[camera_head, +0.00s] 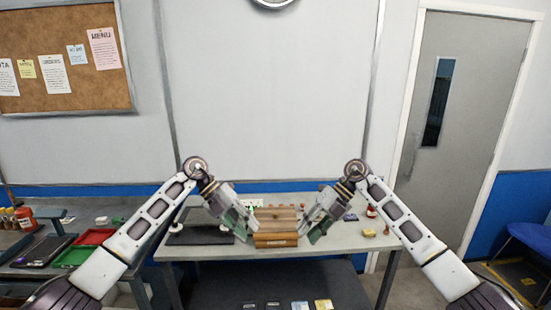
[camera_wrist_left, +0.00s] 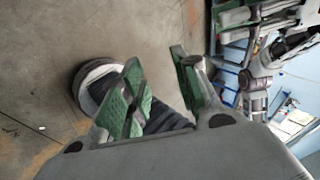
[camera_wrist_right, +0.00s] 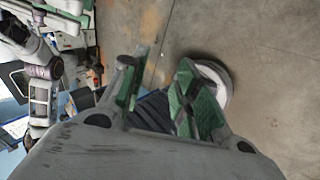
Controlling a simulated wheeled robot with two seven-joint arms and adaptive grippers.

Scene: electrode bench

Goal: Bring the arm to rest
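My left gripper (camera_head: 243,222) hangs in front of the bench at the left of the wooden block in the head view. In the left wrist view its green-padded fingers (camera_wrist_left: 162,88) are apart with nothing between them. My right gripper (camera_head: 315,225) hangs at the right of the block, mirroring the left. In the right wrist view its green-padded fingers (camera_wrist_right: 155,92) are also apart and empty. Both arms are raised and bent, with the grippers tilted inward. Neither gripper is seen touching anything.
A wooden block (camera_head: 276,222) sits on the grey bench (camera_head: 205,252) between the grippers. A dark mat (camera_head: 190,238) lies at the left, small yellow items (camera_head: 369,232) at the right. Red (camera_head: 95,237) and green (camera_head: 72,257) trays stand on a left side table. Concrete floor (camera_wrist_left: 60,40) shows below.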

